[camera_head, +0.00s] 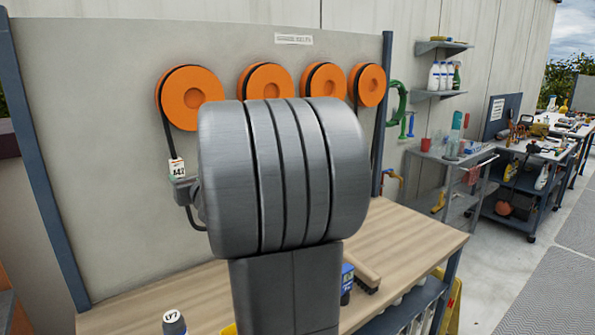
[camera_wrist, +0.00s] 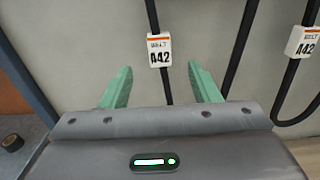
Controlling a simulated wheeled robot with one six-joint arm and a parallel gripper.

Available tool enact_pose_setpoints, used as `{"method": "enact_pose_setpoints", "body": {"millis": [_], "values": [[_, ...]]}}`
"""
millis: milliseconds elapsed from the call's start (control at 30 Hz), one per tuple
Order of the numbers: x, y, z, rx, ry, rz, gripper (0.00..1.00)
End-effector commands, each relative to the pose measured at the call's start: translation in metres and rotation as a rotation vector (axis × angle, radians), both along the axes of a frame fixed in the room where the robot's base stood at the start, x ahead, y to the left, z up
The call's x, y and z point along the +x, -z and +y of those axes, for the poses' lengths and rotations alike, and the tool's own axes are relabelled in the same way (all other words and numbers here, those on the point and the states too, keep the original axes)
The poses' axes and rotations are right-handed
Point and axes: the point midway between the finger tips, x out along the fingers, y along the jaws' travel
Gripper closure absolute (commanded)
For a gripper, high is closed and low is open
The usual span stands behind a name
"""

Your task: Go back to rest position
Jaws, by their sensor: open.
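My gripper (camera_wrist: 163,82) shows in the wrist view with two green fingers spread apart and nothing between them. It is open and faces the grey panel. A white tag (camera_wrist: 160,50) reading "BELT A42" hangs on a black belt just beyond the fingertips. Several orange pulleys (camera_head: 192,98) with black belts are mounted in a row on the panel (camera_head: 100,170).
A wooden workbench (camera_head: 415,238) stands below the panel, with a blue item (camera_head: 347,283) and a brush (camera_head: 366,276) on it. A second tag (camera_wrist: 302,42) hangs at the right in the wrist view. A grey cart (camera_head: 453,180) stands behind right. Open floor (camera_head: 512,262) lies at the right.

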Motion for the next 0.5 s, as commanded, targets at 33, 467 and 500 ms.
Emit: {"method": "enact_pose_setpoints", "body": {"millis": [33, 467, 500], "values": [[0.007, -0.001, 0.006, 0.002, -0.002, 0.001, 0.44], [0.062, -0.001, 0.048, 0.001, -0.001, 0.001, 0.44], [0.067, -0.002, 0.051, 0.000, -0.001, 0.000, 0.44]]}}
